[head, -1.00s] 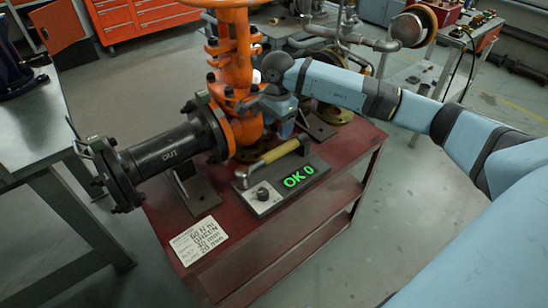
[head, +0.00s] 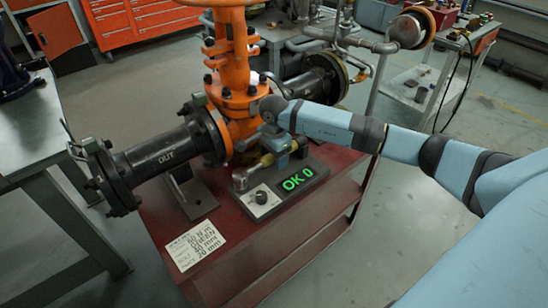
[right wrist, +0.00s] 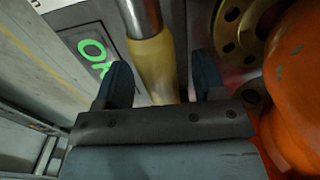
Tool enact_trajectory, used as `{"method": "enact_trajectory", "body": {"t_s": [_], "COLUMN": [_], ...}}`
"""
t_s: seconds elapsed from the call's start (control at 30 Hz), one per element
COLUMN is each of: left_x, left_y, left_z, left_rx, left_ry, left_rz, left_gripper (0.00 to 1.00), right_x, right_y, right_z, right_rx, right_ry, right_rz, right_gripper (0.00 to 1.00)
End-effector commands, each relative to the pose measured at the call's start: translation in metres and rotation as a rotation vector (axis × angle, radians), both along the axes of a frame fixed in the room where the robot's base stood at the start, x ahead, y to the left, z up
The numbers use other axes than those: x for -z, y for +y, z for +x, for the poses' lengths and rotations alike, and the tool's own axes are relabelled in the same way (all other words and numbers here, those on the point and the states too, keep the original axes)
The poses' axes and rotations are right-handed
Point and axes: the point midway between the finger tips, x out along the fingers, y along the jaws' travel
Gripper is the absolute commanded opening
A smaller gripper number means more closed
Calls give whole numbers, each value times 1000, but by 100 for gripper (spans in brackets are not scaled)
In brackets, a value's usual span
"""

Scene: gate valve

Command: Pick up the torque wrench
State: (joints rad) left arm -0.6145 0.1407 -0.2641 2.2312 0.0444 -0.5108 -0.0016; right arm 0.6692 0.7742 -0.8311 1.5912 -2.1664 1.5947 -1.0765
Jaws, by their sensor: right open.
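The torque wrench (head: 243,178) lies on the grey tester (head: 262,200) with the green "OK 0" display. My right gripper (head: 275,150) is over its yellow grip and hides much of it in the head view. In the right wrist view, the wrench's yellow grip (right wrist: 152,62) and steel shaft run between the two open fingers of my right gripper (right wrist: 160,72). I cannot tell whether a finger touches it. My left gripper is in neither view.
The orange gate valve (head: 232,75) with black flanged pipes stands close behind and left of the gripper. A flange and orange body also crowd the right side in the wrist view. A label card (head: 196,244) lies at the front left of the red cart (head: 300,225).

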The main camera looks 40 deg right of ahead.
Motion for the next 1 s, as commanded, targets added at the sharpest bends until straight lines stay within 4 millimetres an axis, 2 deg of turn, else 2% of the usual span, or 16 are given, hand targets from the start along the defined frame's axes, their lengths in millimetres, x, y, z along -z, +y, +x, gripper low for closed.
{"method": "enact_trajectory", "body": {"t_s": [0.07, 0.1, 0.37, 0.77, 1.0], "left_x": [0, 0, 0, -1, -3], "left_y": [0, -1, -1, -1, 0], "left_z": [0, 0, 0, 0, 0], "left_rx": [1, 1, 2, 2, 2], "left_ry": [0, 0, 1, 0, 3], "left_rz": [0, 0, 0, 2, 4], "left_gripper": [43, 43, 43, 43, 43], "right_x": [-1, -1, -1, -4, -23], "right_y": [0, 0, 0, 0, -1], "right_z": [0, 0, 0, 1, 1], "right_rx": [0, 0, 0, 1, 2], "right_ry": [0, 0, 1, -2, -3], "right_rz": [0, 0, 0, 0, 0], "right_gripper": [64, 59, 0, 0, 0]}}
